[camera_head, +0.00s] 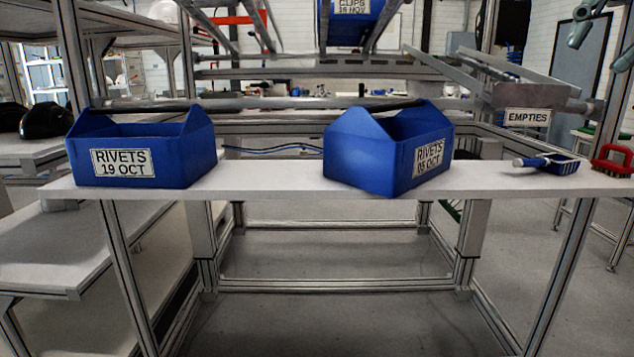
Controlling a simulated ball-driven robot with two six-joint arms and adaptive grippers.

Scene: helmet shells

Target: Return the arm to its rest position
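My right gripper (598,54) shows only in part at the top right corner, raised above the bench. Its two grey-green finger parts stand apart with nothing seen between them, and the rest is cut off by the frame edge. My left gripper is not in view. A blue open tote labelled RIVETS 19 OCT (194,158) sits at the left of the white bench (270,180). A second blue tote, labelled RIVETS with a date that looks like 05 OCT (362,160), sits turned at an angle right of the middle.
A blue hand brush or scoop (562,166) and a red-handled brush (612,160) lie at the bench's right end. Behind stands a metal rack with an EMPTIES sign (527,117) and a blue CLIPS bin (375,8). Dark helmet shells (46,121) rest far left. The bench between the totes is clear.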

